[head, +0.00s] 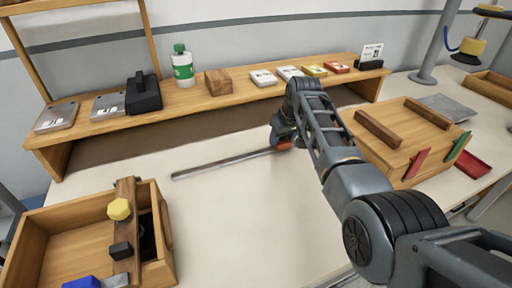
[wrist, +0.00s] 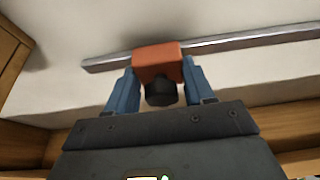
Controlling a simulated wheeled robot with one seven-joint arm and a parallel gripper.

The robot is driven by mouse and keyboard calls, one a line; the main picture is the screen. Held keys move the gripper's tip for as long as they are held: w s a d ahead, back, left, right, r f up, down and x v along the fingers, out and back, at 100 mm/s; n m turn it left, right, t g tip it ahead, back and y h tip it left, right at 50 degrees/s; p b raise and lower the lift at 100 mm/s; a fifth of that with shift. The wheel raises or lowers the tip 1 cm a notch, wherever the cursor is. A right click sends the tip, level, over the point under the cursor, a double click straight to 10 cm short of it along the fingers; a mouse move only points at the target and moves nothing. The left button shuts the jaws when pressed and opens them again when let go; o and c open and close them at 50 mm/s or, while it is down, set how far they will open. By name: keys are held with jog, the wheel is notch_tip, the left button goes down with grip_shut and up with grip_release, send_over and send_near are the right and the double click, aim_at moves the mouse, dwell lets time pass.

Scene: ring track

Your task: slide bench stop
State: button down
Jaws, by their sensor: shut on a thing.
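The bench stop is an orange-red block (wrist: 158,61) with a black knob (wrist: 161,92), seen in the wrist view on a grey metal rail (wrist: 230,42). The rail (head: 222,163) lies across the pale bench top in the head view, its left end bare. My gripper (wrist: 157,80) has its blue fingers on both sides of the stop and is shut on it. In the head view a bit of the orange stop (head: 283,145) shows below my gripper, at the right part of the rail. My arm hides the rail's right end there.
A wooden shelf (head: 110,124) with several small items runs along the back. An open wooden box (head: 35,222) with a dark wooden bar across it stands front left. A wooden box (head: 400,128) with dark strips stands right of my arm. The bench middle is clear.

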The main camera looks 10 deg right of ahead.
jog(key=d, duration=0.2)
jog(key=w+d+b, duration=0.1)
jog(key=d, duration=0.2)
jog(key=shift+w+d, duration=0.25)
jog(key=shift+d, duration=0.05)
jog(key=shift+c, duration=2)
grip_release()
jog(key=shift+d, duration=0.1)
jog(key=v, duration=0.7)
jog(key=shift+r, duration=0.35)
jog(key=shift+s, duration=0.15)
